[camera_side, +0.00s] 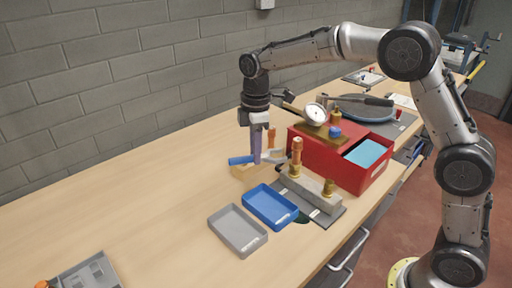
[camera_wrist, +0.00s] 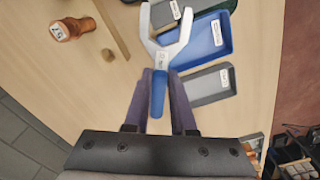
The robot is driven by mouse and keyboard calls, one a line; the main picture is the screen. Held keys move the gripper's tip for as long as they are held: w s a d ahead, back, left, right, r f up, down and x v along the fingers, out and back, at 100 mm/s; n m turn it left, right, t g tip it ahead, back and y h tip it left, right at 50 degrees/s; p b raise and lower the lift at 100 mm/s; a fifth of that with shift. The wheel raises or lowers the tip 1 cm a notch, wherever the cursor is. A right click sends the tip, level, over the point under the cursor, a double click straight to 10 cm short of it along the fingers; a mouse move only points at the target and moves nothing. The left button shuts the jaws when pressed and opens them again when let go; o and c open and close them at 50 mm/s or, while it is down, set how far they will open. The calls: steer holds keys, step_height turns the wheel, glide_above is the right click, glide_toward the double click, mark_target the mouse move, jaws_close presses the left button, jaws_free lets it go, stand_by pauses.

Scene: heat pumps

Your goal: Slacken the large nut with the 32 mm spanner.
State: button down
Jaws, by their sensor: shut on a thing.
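My gripper (camera_side: 257,160) points down and is shut on the 32 mm spanner. The spanner (camera_side: 240,160) has a blue handle and a silver open-ended head, which shows in the wrist view (camera_wrist: 163,55). In the wrist view my gripper (camera_wrist: 160,75) holds it by the blue handle, with the open jaw pointing away. A grey block (camera_side: 318,195) stands to the right in the side view. It bears a tall copper and brass fitting (camera_side: 297,152) and a shorter brass fitting (camera_side: 328,188). I cannot clearly tell which carries the large nut. The spanner head appears apart from both fittings.
A blue tray (camera_side: 290,217) and a grey tray (camera_side: 223,223) lie in front. A wooden block (camera_side: 244,174) is below my gripper, beside a labelled wooden handle (camera_wrist: 73,29). The left table is mostly clear.

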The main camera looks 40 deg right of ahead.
mark_target(269, 161)
steer(key=shift+f, duration=1.95)
steer(key=shift+s+d, duration=0.3)
steer(key=shift+d, duration=0.25)
steer(key=shift+s+d, duration=0.3)
steer(key=shift+d, duration=0.25)
steer(key=shift+d, duration=0.15)
steer(key=shift+s+d, duration=0.25)
steer(key=shift+d, duration=0.1)
steer(key=shift+s+d, duration=0.35)
steer(key=shift+d, duration=0.35)
